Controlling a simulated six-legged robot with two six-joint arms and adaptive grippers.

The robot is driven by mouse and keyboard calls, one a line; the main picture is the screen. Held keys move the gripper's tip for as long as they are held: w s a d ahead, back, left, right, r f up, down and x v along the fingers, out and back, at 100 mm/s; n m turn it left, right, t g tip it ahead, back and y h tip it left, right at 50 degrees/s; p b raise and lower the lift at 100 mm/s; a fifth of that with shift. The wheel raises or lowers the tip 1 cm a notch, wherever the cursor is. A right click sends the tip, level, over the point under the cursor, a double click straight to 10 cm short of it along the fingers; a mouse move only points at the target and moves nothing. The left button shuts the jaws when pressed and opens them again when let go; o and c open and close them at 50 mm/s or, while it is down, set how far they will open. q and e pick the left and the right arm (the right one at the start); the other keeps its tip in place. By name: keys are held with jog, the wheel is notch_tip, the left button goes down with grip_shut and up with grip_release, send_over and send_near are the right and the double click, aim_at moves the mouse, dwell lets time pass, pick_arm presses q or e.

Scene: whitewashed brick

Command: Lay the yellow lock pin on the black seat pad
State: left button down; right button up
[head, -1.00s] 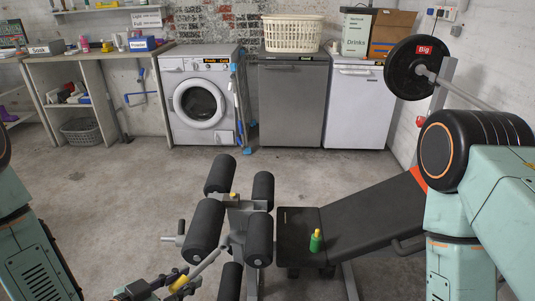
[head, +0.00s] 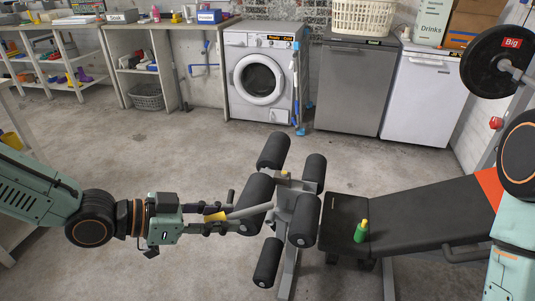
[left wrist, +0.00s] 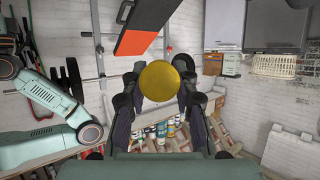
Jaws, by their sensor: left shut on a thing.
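My left gripper (head: 214,217) is shut on the yellow lock pin (head: 217,216), holding it by its yellow grip. A grey rod runs from the grip toward the right and crosses in front of a black foam roller. In the left wrist view, the round yellow end of the pin (left wrist: 158,80) sits between the two dark fingers (left wrist: 158,100). The black seat pad (head: 335,211) of the bench lies to the right, beyond the rollers, clear of the pin. My right gripper is not in view; only part of my right arm shows at the right edge.
Several black foam rollers (head: 273,151) on a grey frame stand between my left gripper and the pad. The sloped backrest (head: 430,218) adjoins the pad. A barbell plate (head: 492,62) is at upper right.

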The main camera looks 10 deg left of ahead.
pick_arm(q)
jog(key=d+r+m+g+h, duration=0.3)
jog(key=d+r+m+g, duration=0.5)
jog(key=d, duration=0.4)
jog(key=shift+w+d+f+m+g+y, duration=0.8)
jog(key=shift+w+d+f+m+g, duration=1.3)
jog(key=shift+f+g, duration=0.9)
jog(key=s+a+r+n+t+h, duration=0.1)
jog(key=s+a+r+n+t, duration=0.5)
jog(key=a+r+n+t, duration=0.3)
jog(key=w+d+f+m+g+y, duration=0.4)
jog(key=f+m+g, duration=0.5)
jog(key=m+g, duration=0.4)
jog(key=shift+w+d+m, duration=0.4)
jog(key=shift+d, duration=0.5)
